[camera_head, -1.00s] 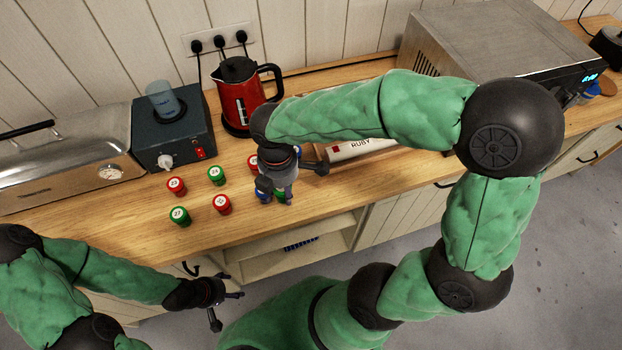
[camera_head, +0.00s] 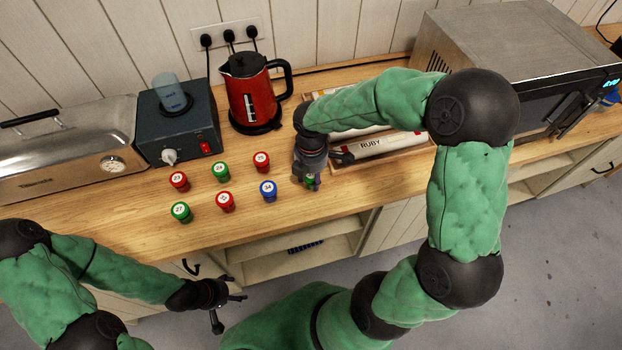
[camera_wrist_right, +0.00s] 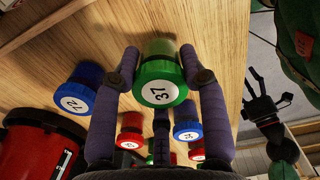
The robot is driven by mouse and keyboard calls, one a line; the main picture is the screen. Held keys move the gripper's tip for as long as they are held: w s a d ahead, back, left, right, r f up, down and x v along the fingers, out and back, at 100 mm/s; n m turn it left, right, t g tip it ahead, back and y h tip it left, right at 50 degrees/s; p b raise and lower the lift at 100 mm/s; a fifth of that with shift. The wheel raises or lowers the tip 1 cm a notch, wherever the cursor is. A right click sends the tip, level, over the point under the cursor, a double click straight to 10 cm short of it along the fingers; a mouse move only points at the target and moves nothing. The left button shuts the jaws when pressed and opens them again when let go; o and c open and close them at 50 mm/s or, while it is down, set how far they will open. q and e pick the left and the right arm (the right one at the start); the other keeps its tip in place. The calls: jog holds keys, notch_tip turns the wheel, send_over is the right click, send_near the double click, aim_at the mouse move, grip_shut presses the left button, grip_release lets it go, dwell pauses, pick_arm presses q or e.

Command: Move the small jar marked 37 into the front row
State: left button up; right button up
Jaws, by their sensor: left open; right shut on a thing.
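The small green jar marked 37 (camera_wrist_right: 160,84) is upright between the fingers of my right gripper (camera_wrist_right: 165,68) in the wrist view. In the head view my right gripper (camera_head: 308,182) is shut on this green jar (camera_head: 311,182), mostly hidden, at the right end of the front row. I cannot tell whether its base touches the counter. The front row also has a green jar 27 (camera_head: 181,212), a red jar (camera_head: 226,202) and a blue jar 34 (camera_head: 268,191). My left gripper (camera_head: 229,311) is open and empty, in front of the counter.
Behind stand red jar 23 (camera_head: 179,181), green jar 24 (camera_head: 221,171) and red jar (camera_head: 262,162). A blue jar 72 (camera_wrist_right: 76,95) is near my right gripper. A red kettle (camera_head: 250,95) stands behind; a box marked RUBY (camera_head: 385,146) lies right. The counter's front strip is clear.

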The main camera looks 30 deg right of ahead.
jog(key=shift+f, duration=0.55)
jog(key=shift+f, duration=0.1)
jog(key=o, duration=1.2)
notch_tip(320, 180, up, 12)
jog(key=p, duration=0.3)
